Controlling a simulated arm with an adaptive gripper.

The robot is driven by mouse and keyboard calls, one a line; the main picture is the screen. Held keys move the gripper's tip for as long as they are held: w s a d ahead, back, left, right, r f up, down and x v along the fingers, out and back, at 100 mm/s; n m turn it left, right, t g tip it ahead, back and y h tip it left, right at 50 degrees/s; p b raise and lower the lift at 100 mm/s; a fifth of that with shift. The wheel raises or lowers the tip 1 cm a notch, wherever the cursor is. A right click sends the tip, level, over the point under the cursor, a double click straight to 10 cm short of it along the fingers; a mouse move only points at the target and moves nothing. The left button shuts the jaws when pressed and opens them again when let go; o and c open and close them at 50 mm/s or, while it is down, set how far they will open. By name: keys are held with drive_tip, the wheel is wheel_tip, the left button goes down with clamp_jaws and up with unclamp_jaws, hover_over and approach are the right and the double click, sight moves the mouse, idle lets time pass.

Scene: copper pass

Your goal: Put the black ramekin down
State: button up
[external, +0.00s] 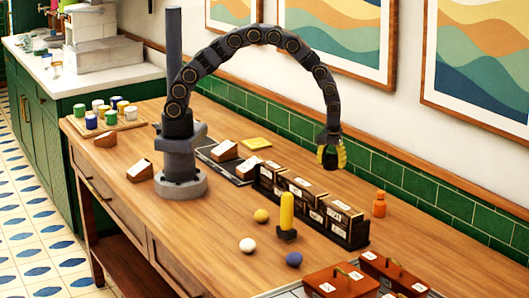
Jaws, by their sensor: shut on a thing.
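My gripper (333,158), with yellow fingers, hangs at the end of the arched arm above the back right part of the wooden table. It is shut on a small dark thing that appears to be the black ramekin (329,161). The ramekin is held clear of the tabletop, behind and above the rack of boxes. It is small and partly covered by the fingers, so its tilt is hard to tell.
A dark rack of labelled boxes (314,205) stands below the gripper. An orange bottle (379,204) is to its right. A yellow cylinder (287,212), several balls and lidded red-brown boxes (341,282) are in front. Bare table lies around the bottle.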

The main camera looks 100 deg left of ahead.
hover_over(344, 195)
wheel_tip(344, 195, down, 6)
drive_tip(key=shift+r, duration=0.1)
drive_tip(key=shift+f, duration=1.5)
drive_tip(key=shift+f, duration=0.15)
drive_tip(key=o, duration=1.2)
wheel_tip(344, 195, up, 13)
drive_tip(key=shift+f, duration=0.2)
